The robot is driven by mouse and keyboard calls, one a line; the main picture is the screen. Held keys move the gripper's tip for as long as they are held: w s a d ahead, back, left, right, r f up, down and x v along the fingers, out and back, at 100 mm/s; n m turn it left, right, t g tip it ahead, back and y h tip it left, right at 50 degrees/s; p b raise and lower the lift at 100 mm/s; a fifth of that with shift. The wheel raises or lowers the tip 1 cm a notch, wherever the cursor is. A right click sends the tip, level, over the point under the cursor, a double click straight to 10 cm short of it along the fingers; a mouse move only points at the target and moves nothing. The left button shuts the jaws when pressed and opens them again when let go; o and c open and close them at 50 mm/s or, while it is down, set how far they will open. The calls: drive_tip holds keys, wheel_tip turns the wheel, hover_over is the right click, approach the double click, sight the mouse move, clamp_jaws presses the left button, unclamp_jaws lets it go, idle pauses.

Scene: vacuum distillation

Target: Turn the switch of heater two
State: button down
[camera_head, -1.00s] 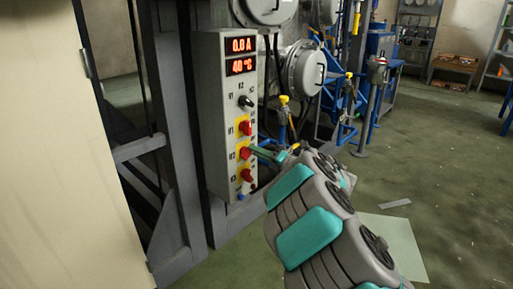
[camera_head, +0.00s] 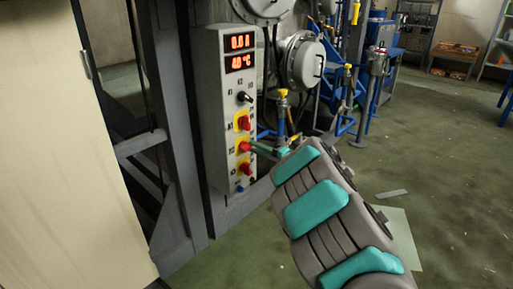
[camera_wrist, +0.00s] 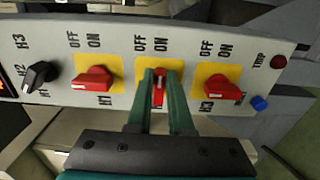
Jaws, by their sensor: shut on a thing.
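The heater two switch is the middle red knob (camera_wrist: 159,92) on a yellow plate (camera_wrist: 142,66) marked OFF and ON. In the wrist view its red handle stands upright in the picture, between the two green fingers of my gripper (camera_wrist: 160,76). My gripper is shut on this knob. In the head view the knob (camera_head: 243,147) shows at the tips of my gripper (camera_head: 258,149). The H1 switch (camera_wrist: 93,80) and H3 switch (camera_wrist: 214,88) have red handles lying crosswise in the wrist view. The lower label of the middle switch is mostly hidden.
The grey control box (camera_head: 213,120) carries two red displays (camera_head: 239,52), a black selector (camera_wrist: 40,76), a red TRIP lamp (camera_wrist: 278,62) and a blue button (camera_wrist: 260,103). A steel frame (camera_head: 165,120) stands left of it.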

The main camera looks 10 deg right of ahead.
drive_tip(key=shift+f, duration=0.15)
drive_tip(key=c, duration=0.8)
unclamp_jaws()
drive_tip(key=shift+v, duration=3.9)
